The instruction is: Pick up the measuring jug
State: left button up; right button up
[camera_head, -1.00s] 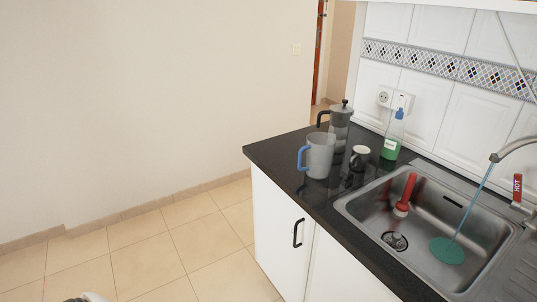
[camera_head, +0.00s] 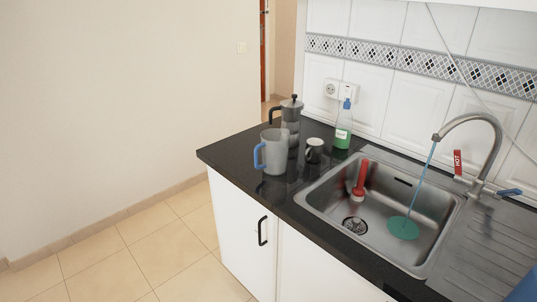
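The measuring jug (camera_head: 276,152) is a translucent grey jug with a blue handle on its left side. It stands upright on the black countertop (camera_head: 232,152), near the counter's left front part. Neither of my grippers shows in the head view.
A green soap bottle (camera_head: 343,127) with a blue top stands by the tiled wall. A curved tap (camera_head: 478,118) rises at the right. Floor left of the white cabinet is clear.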

aim_at(274, 145)
jog(key=i+l+z, duration=0.25)
jog(key=z, duration=0.15)
jog(key=i+l+z, duration=0.2)
jog(key=z, duration=0.15)
jog(key=i, duration=0.1)
